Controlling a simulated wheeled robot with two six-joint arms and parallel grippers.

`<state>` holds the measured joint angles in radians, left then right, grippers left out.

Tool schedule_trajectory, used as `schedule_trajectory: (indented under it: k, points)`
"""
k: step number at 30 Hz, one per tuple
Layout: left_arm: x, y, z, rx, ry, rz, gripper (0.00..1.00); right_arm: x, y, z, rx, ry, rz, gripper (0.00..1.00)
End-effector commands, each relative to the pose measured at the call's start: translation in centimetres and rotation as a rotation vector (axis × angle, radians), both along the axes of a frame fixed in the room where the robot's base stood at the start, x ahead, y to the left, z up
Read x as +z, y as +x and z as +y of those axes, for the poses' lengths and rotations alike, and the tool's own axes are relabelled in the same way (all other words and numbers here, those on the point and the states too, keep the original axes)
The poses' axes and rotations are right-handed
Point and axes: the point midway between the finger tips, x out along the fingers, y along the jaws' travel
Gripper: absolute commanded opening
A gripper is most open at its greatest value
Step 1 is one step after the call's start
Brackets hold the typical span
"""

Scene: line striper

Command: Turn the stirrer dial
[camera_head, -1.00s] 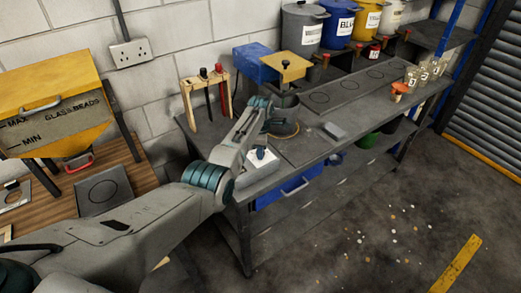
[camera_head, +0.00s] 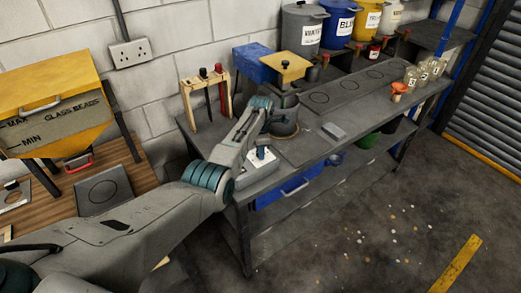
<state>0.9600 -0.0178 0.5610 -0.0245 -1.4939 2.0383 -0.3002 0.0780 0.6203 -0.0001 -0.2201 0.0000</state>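A small box with a white top (camera_head: 262,163) sits at the near left end of the grey bench, with a dark blue knob (camera_head: 261,153) on it that looks like the stirrer dial. My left arm reaches in from the left, and its forearm passes beside the box. My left gripper (camera_head: 268,120) is at the arm's far end, above and behind the box, close to a dark round pot (camera_head: 286,126). Its fingers cannot be made out, so I cannot tell if they touch anything. My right gripper is not in view.
A wooden rack (camera_head: 206,93) with coloured-top tools stands behind the arm. Labelled buckets (camera_head: 301,32) line the back. A grey block (camera_head: 334,131) lies right of the pot.

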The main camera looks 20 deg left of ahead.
Motion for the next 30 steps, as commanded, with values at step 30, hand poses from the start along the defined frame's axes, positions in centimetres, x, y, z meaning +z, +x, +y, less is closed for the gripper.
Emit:
schedule_trajectory:
  k: [30]
  points:
    - [9.1, -0.1, -0.2, 0.0, 0.0, -0.007, 0.52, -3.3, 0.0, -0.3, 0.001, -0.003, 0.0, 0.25]
